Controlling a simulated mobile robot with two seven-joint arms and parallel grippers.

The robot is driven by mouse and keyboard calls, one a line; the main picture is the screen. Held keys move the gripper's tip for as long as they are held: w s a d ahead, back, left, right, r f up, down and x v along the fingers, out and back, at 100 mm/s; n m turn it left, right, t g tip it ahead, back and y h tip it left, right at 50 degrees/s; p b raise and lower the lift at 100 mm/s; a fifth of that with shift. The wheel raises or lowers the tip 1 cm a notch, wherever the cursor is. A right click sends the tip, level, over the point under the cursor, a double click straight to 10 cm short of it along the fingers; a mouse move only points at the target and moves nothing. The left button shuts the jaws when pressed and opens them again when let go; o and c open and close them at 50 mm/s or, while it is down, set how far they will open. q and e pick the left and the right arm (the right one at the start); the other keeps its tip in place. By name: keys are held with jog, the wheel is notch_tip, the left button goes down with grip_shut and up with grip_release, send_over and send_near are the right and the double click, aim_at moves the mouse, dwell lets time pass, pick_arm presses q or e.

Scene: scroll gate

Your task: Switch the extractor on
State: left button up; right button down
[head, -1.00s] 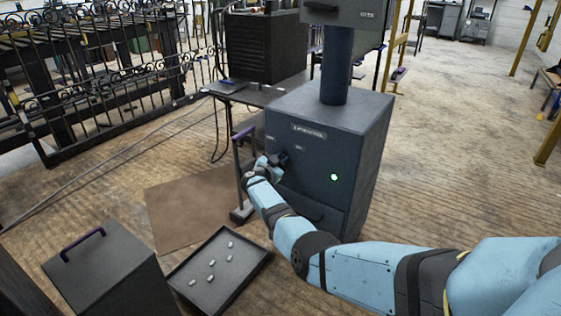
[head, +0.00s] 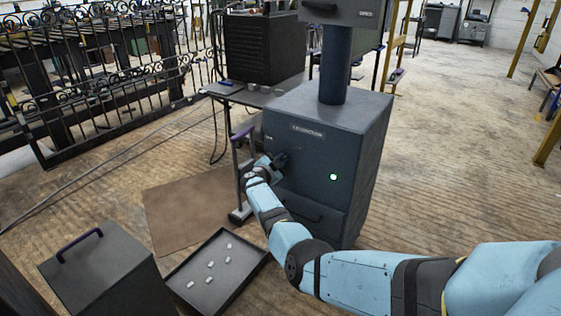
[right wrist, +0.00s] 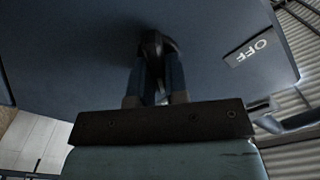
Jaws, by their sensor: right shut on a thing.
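The extractor (head: 345,150) is a dark blue-grey cabinet with a nameplate on its front and a round green light (head: 334,177) that is lit. My right gripper (head: 278,163) is at the upper left of that front face. In the right wrist view, my right gripper (right wrist: 152,80) is shut on a dark switch knob (right wrist: 152,42) that stands out from the panel. An OFF label (right wrist: 253,50) shows to the right of the knob there. The fingers partly hide the knob, so its exact setting is unclear. My left gripper is not in view.
A purple-handled stand (head: 240,180) is close left of the cabinet. A dark tray (head: 246,268) with several small pale pieces and a box (head: 105,270) with a purple handle are on the floor in front. A table (head: 255,95) stands behind. Open floor is to the right.

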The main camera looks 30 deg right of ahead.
jog(key=c, duration=1.1)
grip_release()
pick_arm(q)
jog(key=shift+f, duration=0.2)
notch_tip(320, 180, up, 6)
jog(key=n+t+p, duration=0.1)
jog(key=p, duration=0.4)
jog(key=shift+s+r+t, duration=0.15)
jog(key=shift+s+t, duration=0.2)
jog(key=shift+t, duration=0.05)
pick_arm(e)
jog(key=v, duration=1.4)
